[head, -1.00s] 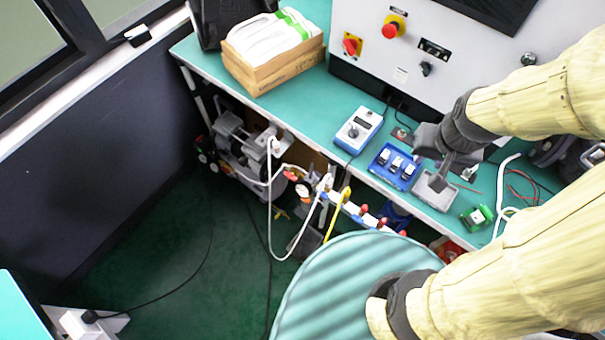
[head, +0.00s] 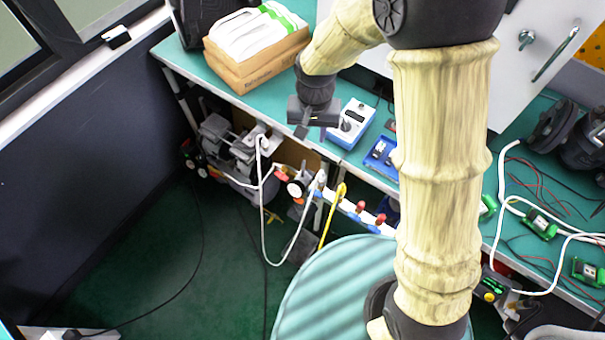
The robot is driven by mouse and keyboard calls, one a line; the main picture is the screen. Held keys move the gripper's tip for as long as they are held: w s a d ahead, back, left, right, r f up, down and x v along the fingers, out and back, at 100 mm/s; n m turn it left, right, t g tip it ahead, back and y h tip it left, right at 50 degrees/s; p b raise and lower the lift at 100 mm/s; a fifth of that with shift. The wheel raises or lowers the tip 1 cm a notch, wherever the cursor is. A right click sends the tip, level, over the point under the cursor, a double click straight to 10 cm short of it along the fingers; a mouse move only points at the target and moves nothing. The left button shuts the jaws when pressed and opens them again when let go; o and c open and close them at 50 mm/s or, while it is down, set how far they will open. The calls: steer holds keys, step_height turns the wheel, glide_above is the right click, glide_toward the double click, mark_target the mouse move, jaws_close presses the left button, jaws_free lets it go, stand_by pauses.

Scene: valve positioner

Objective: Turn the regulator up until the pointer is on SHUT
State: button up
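A blue-and-white box (head: 352,122) with a small display and a dark knob stands on the green bench. Below the bench edge, a small round fitting like a gauge or regulator (head: 296,188) joins the white and red air line. I cannot tell for sure which is the regulator. No pointer or SHUT mark can be read. My gripper (head: 308,126) is a dark shape, pointing down at the bench's front edge, just left of the box and overlapping it in the picture. Its fingertips are too small and dark to tell whether they are open.
Cardboard box (head: 255,60) with white packs sits on the bench behind my gripper. A compressor (head: 230,140) stands below. A blue tray (head: 380,155) is partly hidden by my arm. Red-handled valves (head: 361,206) line the manifold. Cables and green modules (head: 540,224) lie right. Floor at left is mostly clear.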

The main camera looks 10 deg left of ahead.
mark_target(303, 170)
steer(key=shift+s+a+f, duration=0.15)
steer(key=shift+a+f, duration=0.2)
steer(key=shift+a, duration=0.2)
steer(key=shift+s+a+f, duration=0.1)
steer(key=shift+a+f, duration=0.2)
steer(key=shift+a, duration=0.25)
steer(key=shift+f, duration=0.1)
step_height(303, 170, down, 17)
steer(key=shift+f, duration=0.1)
jaws_close()
